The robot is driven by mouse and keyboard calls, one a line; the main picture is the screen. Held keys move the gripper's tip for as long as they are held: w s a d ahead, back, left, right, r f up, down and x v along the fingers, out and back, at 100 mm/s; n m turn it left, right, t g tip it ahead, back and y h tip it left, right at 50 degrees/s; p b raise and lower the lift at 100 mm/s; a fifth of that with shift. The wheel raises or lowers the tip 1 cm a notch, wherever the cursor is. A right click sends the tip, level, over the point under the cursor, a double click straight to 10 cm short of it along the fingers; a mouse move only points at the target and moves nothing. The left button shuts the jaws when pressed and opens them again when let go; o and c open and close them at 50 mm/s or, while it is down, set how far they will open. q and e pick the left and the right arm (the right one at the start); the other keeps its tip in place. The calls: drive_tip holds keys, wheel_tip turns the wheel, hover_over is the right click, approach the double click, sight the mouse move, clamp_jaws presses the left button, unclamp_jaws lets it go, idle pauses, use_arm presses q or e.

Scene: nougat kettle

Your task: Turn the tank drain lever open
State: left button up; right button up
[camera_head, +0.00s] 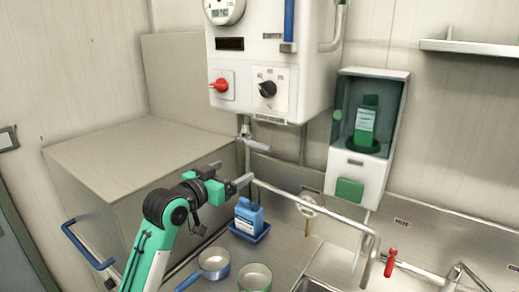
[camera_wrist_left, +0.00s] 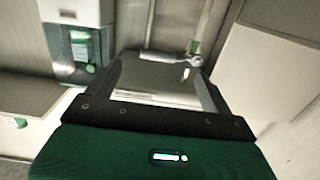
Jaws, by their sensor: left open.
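The drain lever (camera_head: 255,146) is a grey handle on a pipe under the white wall tank (camera_head: 268,75). It points to the right and slightly down. In the left wrist view the lever (camera_wrist_left: 168,57) lies across the view, just beyond the fingertips. My left gripper (camera_head: 231,173) is open and empty, below and a little left of the lever in the head view, apart from it. Its two fingers show spread in the left wrist view (camera_wrist_left: 156,70). My right gripper is in neither view.
A large beige box (camera_head: 135,150) stands left of the lever. A bent pipe (camera_head: 315,207) runs right of my gripper over the counter. A glass-fronted dispenser (camera_head: 368,125) hangs on the right. Below are a blue bottle (camera_head: 248,217), pans (camera_head: 214,262) and a red-handled tap (camera_head: 390,263).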

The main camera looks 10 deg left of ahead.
sight(258, 146)
use_arm(q)
drive_tip(key=w+d+r+p, duration=0.1)
drive_tip(key=w+p, duration=0.1)
drive_tip(key=w, duration=0.2)
drive_tip(key=w+d+r+p, duration=0.1)
drive_tip(key=w+d, duration=0.1)
drive_tip(key=w, duration=0.2)
drive_tip(key=w+d+p, duration=0.1)
drive_tip(key=w+p, duration=0.1)
drive_tip(key=w, duration=0.2)
drive_tip(key=shift+d+r+p, duration=0.25)
drive_tip(key=shift+r+p, duration=0.1)
drive_tip(key=shift+r, duration=0.05)
drive_tip(key=shift+w+d+f, duration=0.15)
drive_tip(key=shift+w+d, duration=0.15)
drive_tip(key=shift+w, duration=0.35)
drive_tip(key=c, duration=1.4)
